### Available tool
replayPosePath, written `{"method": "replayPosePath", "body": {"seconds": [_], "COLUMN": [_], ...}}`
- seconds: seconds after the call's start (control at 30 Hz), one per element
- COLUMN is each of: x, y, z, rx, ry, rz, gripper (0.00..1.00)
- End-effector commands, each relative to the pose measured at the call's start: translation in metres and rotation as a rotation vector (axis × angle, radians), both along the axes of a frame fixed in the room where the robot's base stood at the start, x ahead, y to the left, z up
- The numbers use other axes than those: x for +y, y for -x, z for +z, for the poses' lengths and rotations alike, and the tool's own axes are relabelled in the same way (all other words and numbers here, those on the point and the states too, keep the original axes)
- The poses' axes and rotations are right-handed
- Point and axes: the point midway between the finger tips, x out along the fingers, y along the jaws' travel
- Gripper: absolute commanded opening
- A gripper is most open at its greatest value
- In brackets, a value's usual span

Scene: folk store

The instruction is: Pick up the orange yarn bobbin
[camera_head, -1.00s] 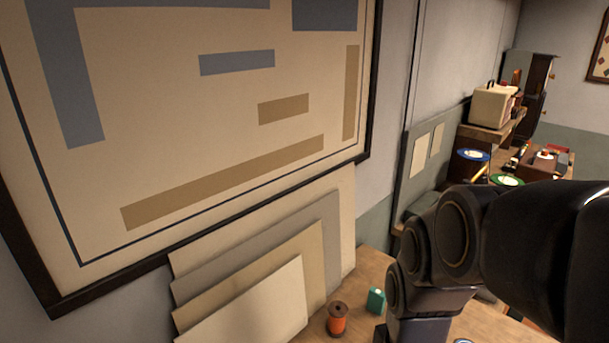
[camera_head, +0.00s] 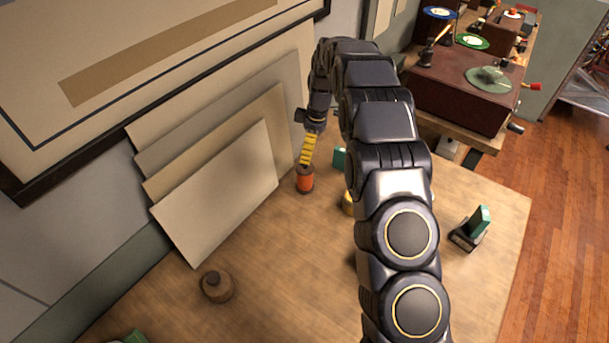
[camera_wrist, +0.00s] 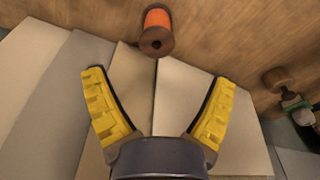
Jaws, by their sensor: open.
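The orange yarn bobbin (camera_head: 305,181) stands upright on the wooden table (camera_head: 290,270), close to the right end of the leaning boards. It has brown ends and orange yarn around its middle. In the wrist view the bobbin (camera_wrist: 157,32) lies beyond my fingertips, near the top middle. My gripper (camera_head: 306,150) has yellow ribbed fingers and is just above and behind the bobbin in the head view. In the wrist view my gripper (camera_wrist: 160,78) is open, with nothing between its fingers.
Several flat boards (camera_head: 215,195) lean on the wall left of the bobbin. A teal item (camera_head: 340,158) stands close on its right, and a yellow item (camera_head: 347,203) is partly hidden by my arm. A brown round object (camera_head: 217,286) sits nearer the front. Open tabletop lies between.

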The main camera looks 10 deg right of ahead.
Motion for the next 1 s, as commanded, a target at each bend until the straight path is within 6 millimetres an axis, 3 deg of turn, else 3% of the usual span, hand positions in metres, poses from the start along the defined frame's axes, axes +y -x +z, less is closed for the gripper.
{"method": "replayPosePath", "body": {"seconds": [0.47, 0.73, 0.97, 1.0], "x": [0.006, 0.012, 0.012, 0.012], "y": [-0.006, -0.008, -0.009, -0.009], "z": [-0.043, -0.081, -0.084, -0.084], "rx": [-0.004, -0.005, -0.007, -0.007], "ry": [-0.001, 0.001, 0.001, 0.001], "rz": [0.023, 0.022, 0.021, 0.021], "gripper": [0.85, 0.85, 0.85, 0.79]}}
